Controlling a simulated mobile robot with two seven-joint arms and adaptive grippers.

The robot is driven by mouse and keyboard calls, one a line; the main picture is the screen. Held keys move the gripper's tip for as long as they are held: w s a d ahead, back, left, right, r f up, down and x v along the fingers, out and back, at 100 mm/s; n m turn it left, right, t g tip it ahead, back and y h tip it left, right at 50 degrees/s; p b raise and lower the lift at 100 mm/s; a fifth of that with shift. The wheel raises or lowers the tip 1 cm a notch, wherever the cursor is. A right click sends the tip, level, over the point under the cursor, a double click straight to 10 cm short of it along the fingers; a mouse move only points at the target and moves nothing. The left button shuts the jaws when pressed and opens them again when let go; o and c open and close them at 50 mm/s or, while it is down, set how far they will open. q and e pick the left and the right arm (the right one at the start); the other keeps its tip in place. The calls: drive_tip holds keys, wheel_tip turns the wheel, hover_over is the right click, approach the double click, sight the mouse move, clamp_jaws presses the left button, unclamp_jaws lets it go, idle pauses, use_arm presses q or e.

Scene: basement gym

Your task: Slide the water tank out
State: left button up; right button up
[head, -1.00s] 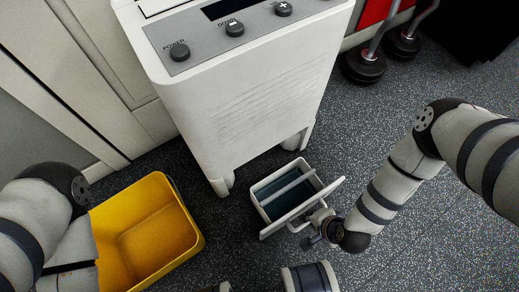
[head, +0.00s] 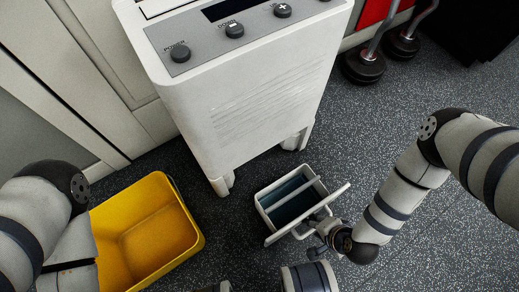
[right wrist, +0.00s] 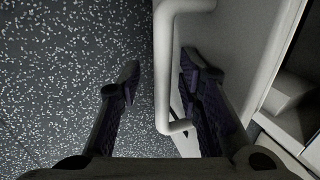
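The water tank (head: 281,234) is a white open-topped bin with dark contents and a crossbar, low in front of the white appliance (head: 245,105). In the head view it appears clear of the appliance's body and is turned at an angle. My right gripper (right wrist: 160,76) is at the tank's front panel. In the right wrist view the white handle (right wrist: 163,60) stands between its two spread fingers. The right finger is inside the handle, by the panel; the left finger is outside, with a gap to the bar. My left gripper is out of view; only its arm shows.
A yellow open bin (head: 150,240) stands on the floor left of the tank and looks empty. Dumbbell-like weights (head: 364,66) stand at the back right.

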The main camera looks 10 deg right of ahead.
drive_tip(key=shift+o, duration=0.3)
drive_tip(key=shift+w, duration=0.1)
drive_tip(key=shift+r, duration=0.3)
use_arm(q)
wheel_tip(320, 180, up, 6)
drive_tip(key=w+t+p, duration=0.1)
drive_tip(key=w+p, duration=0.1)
drive_tip(key=p, duration=0.5)
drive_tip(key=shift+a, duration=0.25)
use_arm(e)
drive_tip(key=v, duration=0.8)
drive_tip(key=shift+r, duration=0.15)
